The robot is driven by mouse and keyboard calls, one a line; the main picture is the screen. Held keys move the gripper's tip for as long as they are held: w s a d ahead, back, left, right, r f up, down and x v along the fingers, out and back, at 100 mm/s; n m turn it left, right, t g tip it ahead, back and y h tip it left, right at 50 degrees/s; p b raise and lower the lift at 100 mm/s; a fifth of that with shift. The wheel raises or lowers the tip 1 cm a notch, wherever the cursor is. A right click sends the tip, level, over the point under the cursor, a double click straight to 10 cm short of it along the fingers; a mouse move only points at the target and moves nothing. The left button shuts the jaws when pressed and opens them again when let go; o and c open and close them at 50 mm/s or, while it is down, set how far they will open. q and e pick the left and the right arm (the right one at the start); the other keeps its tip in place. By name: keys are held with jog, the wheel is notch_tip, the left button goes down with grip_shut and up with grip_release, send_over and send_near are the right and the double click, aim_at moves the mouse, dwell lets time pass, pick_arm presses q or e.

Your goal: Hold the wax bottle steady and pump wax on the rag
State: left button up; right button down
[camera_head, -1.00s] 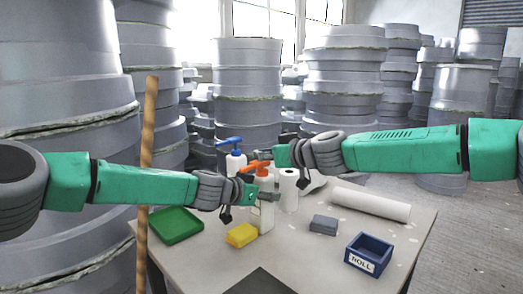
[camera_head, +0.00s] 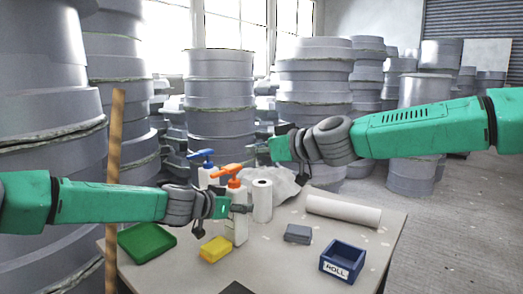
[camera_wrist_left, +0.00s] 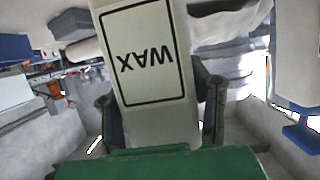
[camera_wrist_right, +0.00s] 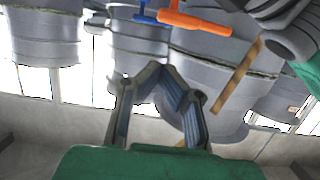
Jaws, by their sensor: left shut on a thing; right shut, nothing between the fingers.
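The white wax bottle (camera_head: 239,228) with an orange pump head (camera_head: 230,171) stands upright on the table. Its WAX label fills the middle of the left wrist view (camera_wrist_left: 148,60). My left gripper (camera_head: 238,207) is shut around the bottle's body, one finger on each side. My right gripper (camera_head: 258,152) is shut and empty, above and to the right of the pump head, apart from it. The right wrist view shows its fingers (camera_wrist_right: 168,76), with the orange pump head beyond (camera_wrist_right: 195,20). A crumpled white cloth (camera_head: 286,186), perhaps the rag, lies behind the bottle, partly hidden.
Close around the bottle are a blue-pump bottle (camera_head: 204,178), a paper roll (camera_head: 262,202) and a yellow sponge (camera_head: 215,250). A green tray (camera_head: 147,242), a grey block (camera_head: 298,234), a blue box (camera_head: 342,260) and a white roll (camera_head: 343,213) also lie on the table (camera_head: 285,268). A wooden pole (camera_head: 114,170) stands left.

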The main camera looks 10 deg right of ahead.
jog(key=v, duration=0.2)
jog(key=shift+s+d+r, duration=0.1)
jog(key=shift+s+d, duration=0.1)
dwell(1.3)
jog(key=shift+d+r, duration=0.9)
jog(key=shift+r, duration=0.2)
jog(key=shift+a, duration=0.1)
